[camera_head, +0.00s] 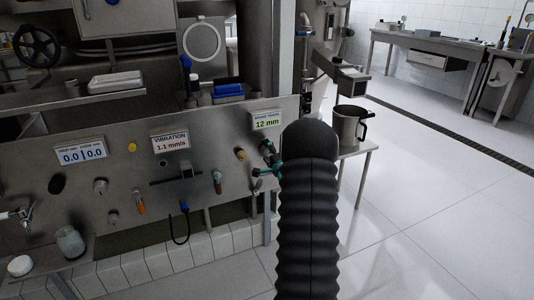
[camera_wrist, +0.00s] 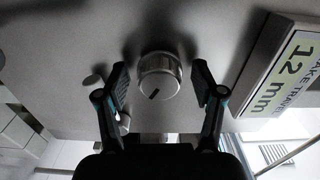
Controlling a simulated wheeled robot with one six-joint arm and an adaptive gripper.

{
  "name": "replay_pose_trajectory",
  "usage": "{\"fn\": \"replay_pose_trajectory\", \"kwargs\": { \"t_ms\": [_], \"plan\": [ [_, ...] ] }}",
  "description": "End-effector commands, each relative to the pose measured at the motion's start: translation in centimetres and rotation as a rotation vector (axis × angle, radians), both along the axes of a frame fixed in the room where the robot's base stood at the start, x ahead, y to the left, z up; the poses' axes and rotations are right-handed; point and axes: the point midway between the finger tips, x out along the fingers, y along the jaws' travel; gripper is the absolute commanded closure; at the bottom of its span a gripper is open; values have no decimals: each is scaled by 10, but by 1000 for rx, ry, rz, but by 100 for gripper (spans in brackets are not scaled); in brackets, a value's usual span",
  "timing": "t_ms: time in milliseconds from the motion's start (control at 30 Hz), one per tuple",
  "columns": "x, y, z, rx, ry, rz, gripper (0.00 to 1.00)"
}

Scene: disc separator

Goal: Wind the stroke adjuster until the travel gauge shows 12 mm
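The travel gauge (camera_head: 267,120) is a small panel at the right end of the steel front, and it reads 12 mm in green. It also shows at the right of the wrist view (camera_wrist: 283,68), turned on its side, again with 12 mm. The stroke adjuster appears to be the round metal knob (camera_wrist: 160,76) with a dark pointer mark in the wrist view. My gripper (camera_wrist: 161,84) has one finger on each side of this knob, with a visible gap at both sides. In the head view my gripper (camera_head: 268,160) is at the panel below the gauge, and my arm hides part of it.
The panel also carries a vibration display (camera_head: 170,142) reading 1.1 mm/s, a double display (camera_head: 81,153) reading 0.0 and 0.0, and several knobs and valves. A metal jug (camera_head: 346,125) stands on a small table at the right. The tiled floor (camera_head: 430,215) there is clear.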

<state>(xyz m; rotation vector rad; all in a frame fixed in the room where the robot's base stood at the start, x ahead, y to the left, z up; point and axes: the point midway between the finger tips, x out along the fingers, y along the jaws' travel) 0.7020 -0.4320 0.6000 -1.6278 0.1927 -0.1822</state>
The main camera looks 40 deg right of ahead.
Motion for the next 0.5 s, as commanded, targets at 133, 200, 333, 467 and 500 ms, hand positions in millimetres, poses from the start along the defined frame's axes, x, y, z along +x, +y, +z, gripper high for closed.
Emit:
{"fn": "replay_pose_trajectory", "kwargs": {
  "t_ms": [133,200,333,467,500],
  "plan": [
    [0,1,0,0,1,1,32],
    [-2,1,0,0,1,1,32],
    [-13,3,0,0,2,0,32],
    [-35,8,0,2,3,-2,32],
    [-43,10,0,1,2,-2,32]
  ]
}}
